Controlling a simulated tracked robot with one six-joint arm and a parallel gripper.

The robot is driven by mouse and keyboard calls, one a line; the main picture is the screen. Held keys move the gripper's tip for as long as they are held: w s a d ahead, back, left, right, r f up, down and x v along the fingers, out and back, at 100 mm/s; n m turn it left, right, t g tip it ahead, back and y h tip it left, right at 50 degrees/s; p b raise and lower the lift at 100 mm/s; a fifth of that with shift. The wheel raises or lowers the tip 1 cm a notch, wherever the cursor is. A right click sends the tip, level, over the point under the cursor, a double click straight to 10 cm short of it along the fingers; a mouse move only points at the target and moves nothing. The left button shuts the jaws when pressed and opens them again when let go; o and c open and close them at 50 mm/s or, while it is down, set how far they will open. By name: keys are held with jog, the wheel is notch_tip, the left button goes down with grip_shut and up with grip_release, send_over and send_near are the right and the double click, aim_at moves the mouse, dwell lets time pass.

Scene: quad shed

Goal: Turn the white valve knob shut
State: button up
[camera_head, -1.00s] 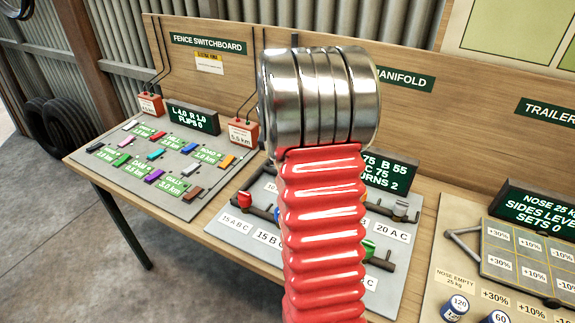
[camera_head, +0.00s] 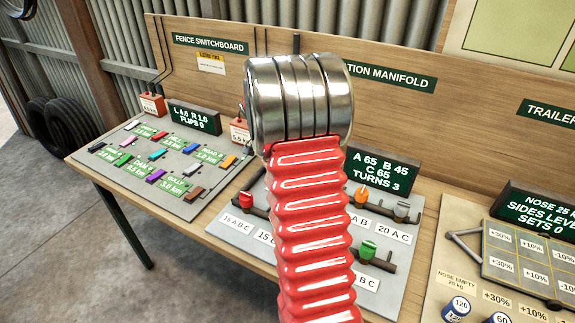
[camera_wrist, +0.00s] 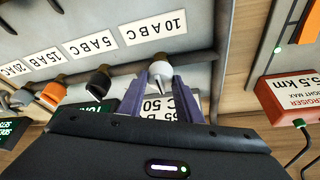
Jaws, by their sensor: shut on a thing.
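The white valve knob (camera_wrist: 160,70) shows in the wrist view by the label reading 10 A B C. My gripper (camera_wrist: 159,84) has one purple-grey finger on each side of it and is shut on it. In the head view my red ribbed arm with its silver rings covers the white knob and my gripper.
Other knobs on the grey manifold panel (camera_head: 330,276) are red (camera_head: 245,200), orange (camera_head: 361,196) and green (camera_head: 367,249). A black knob (camera_wrist: 98,82) is nearest the white one in the wrist view. The fence switchboard (camera_head: 140,190) lies left, the trailer board right.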

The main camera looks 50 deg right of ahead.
jog(key=shift+s+d, duration=0.1)
dwell(0.3)
jog(key=o, duration=1)
jog(key=shift+o, duration=0.2)
jog(key=shift+a+r, duration=0.3)
jog(key=shift+r, duration=0.25)
jog(key=v, duration=1.2)
jog(key=shift+r, duration=0.25)
